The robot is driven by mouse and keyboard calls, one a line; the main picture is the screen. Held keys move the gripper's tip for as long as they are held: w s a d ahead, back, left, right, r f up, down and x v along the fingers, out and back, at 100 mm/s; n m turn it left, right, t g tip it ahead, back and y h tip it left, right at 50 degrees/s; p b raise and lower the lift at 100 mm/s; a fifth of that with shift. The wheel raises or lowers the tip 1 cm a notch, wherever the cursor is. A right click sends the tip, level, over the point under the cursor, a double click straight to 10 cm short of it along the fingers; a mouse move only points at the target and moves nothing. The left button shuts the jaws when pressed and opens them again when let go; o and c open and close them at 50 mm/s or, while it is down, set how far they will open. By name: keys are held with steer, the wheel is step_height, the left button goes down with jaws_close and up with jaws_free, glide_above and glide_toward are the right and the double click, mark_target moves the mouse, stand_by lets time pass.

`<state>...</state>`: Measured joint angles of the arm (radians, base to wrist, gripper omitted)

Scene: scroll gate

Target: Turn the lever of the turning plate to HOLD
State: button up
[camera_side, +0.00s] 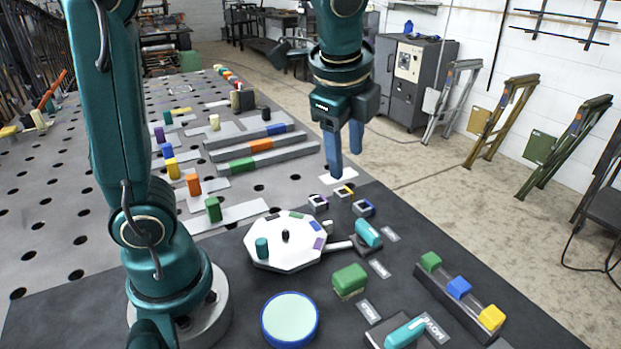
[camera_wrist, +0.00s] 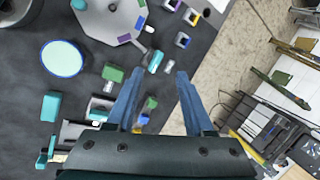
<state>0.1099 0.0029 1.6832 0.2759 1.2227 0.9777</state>
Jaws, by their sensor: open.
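The turning plate (camera_side: 283,254) is a white octagon with small coloured patches, a teal peg and a dark centre knob. Its lever points right in the side view and ends in a teal handle (camera_side: 367,233). The handle lies near one small label (camera_side: 390,233); a second label (camera_side: 379,268) lies closer to the camera. The lettering is too small to read, so I cannot tell which is HOLD. In the wrist view the plate (camera_wrist: 100,20) is at the top and the handle (camera_wrist: 155,60) near the fingertips. My gripper (camera_side: 346,165) is open and empty, raised above and beyond the lever.
A green block (camera_side: 349,280) and a blue-rimmed disc (camera_side: 290,320) stand nearer the camera. Another teal handle (camera_side: 405,333) sits on a base beside them. A rail with green, blue and yellow blocks (camera_side: 460,287) is at right. Small square rings (camera_side: 343,192) lie beyond the lever.

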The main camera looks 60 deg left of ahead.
steer(key=w+f+m+g+y, duration=0.1)
steer(key=w+f+m+g, duration=0.15)
steer(key=w+f, duration=0.25)
steer(key=m, duration=0.2)
glide_above(369, 228)
steer(key=d, duration=0.2)
steer(key=shift+y, duration=0.4)
step_height(369, 228, down, 6)
steer(key=shift+d+f, duration=0.1)
steer(key=shift+f, duration=0.05)
steer(key=shift+f+g, duration=0.25)
steer(key=shift+f, duration=0.1)
steer(key=shift+x, duration=2.45)
jaws_close()
